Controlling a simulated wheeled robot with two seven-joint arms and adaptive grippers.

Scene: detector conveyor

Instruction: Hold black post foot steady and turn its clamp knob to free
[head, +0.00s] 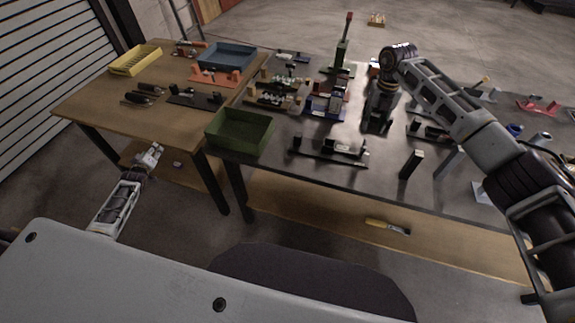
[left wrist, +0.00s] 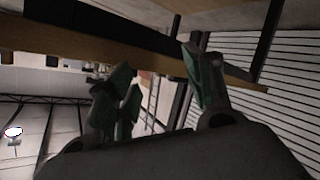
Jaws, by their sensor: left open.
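My left gripper (head: 150,158) is low at the left, in front of the wooden table and apart from the bench objects. In the left wrist view its green-padded fingers (left wrist: 160,85) are spread, with nothing between them. My right arm comes in from the right and bends down over the dark bench; its gripper (head: 378,112) points down at the bench top. Its fingertips are too dark and small to tell whether they hold anything. A small black upright block (head: 411,163) stands near the bench's front edge. I cannot tell which piece is the black post foot, and no clamp knob is clear.
A green bin (head: 239,133) sits on the bench's left corner. A black rail fixture (head: 330,155) lies near the front edge. A tall dark post with a red top (head: 342,45) stands behind. Blue (head: 226,55) and yellow (head: 135,60) trays are on the wooden table (head: 85,95).

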